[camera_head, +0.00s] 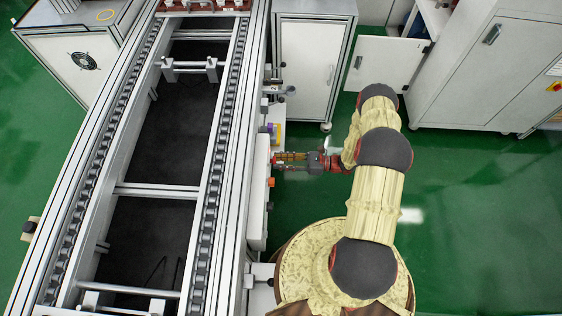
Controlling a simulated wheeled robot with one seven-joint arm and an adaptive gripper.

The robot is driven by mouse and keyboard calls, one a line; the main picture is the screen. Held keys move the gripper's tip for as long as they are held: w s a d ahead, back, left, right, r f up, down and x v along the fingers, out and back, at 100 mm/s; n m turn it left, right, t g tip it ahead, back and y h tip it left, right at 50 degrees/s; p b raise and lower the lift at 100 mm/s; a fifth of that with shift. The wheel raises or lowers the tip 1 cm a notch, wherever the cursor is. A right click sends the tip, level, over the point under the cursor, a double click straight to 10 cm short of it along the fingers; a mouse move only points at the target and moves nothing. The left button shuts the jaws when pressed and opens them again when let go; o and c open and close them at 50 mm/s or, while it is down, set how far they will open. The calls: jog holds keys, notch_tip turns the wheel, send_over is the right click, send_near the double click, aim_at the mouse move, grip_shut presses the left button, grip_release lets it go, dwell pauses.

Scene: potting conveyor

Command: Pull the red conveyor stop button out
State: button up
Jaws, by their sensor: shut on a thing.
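My gripper (283,157) reaches left to the side of the conveyor (245,110). Its fingers are shut at a small red piece, the red stop button (273,158), on the white control box (258,195) on the conveyor's right side. The fingers cover most of the button, so how far out it stands cannot be told. A small orange-red knob (271,182) sits on the same box, just below my gripper in the picture.
A yellow and purple item (276,130) is close above my gripper on the conveyor's side. Green floor (480,220) is clear to the right.

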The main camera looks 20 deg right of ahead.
grip_shut()
jog(key=shift+d, duration=0.1)
jog(key=shift+s+d, duration=0.3)
jog(key=shift+d, duration=0.35)
jog(key=o, duration=1.1)
grip_release()
jog(key=shift+d, duration=0.1)
jog(key=v, duration=1.2)
jog(key=shift+f, duration=0.1)
